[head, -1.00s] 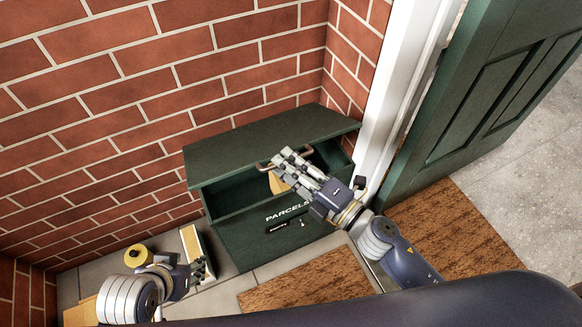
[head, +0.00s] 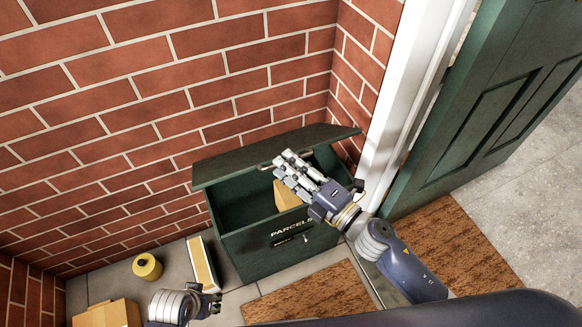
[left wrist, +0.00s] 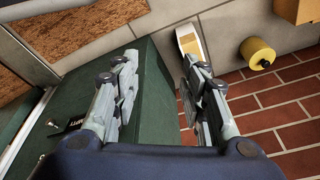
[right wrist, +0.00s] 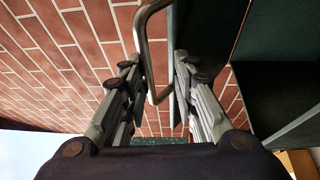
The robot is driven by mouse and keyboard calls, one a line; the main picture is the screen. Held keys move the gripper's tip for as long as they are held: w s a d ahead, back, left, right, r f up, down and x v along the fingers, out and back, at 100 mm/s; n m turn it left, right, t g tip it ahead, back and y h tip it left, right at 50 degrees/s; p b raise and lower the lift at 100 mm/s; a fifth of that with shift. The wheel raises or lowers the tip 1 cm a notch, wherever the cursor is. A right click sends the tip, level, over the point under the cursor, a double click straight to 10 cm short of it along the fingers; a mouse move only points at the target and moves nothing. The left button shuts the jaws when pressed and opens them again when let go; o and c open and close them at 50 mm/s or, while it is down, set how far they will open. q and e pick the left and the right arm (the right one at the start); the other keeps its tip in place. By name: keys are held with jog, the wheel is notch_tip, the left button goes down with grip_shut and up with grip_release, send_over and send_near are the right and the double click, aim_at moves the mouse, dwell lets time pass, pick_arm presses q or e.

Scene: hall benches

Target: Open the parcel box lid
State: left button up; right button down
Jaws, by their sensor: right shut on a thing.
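The dark green parcel box (head: 262,250), lettered PARCELS, stands against the brick wall. Its green lid (head: 235,168) is tilted up, with a wide gap at the front showing the dark inside. My right gripper (head: 285,167) is at the lid's front edge, shut on the metal lid handle (right wrist: 150,60), whose bar passes between the fingers in the right wrist view. My left gripper (head: 213,302) is low, left of the box, partly cut off by my body. In the left wrist view its fingers (left wrist: 160,75) are apart and empty beside the box.
A tan parcel (head: 287,196) is inside the box. Left of the box lie a pale long package (head: 203,262), a yellow roll (head: 147,267) and a cardboard box (head: 108,314). Doormats (head: 310,296) lie in front and right. An open green door (head: 465,110) stands at right.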

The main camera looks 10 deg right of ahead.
pick_arm(q)
jog(key=shift+f, duration=0.25)
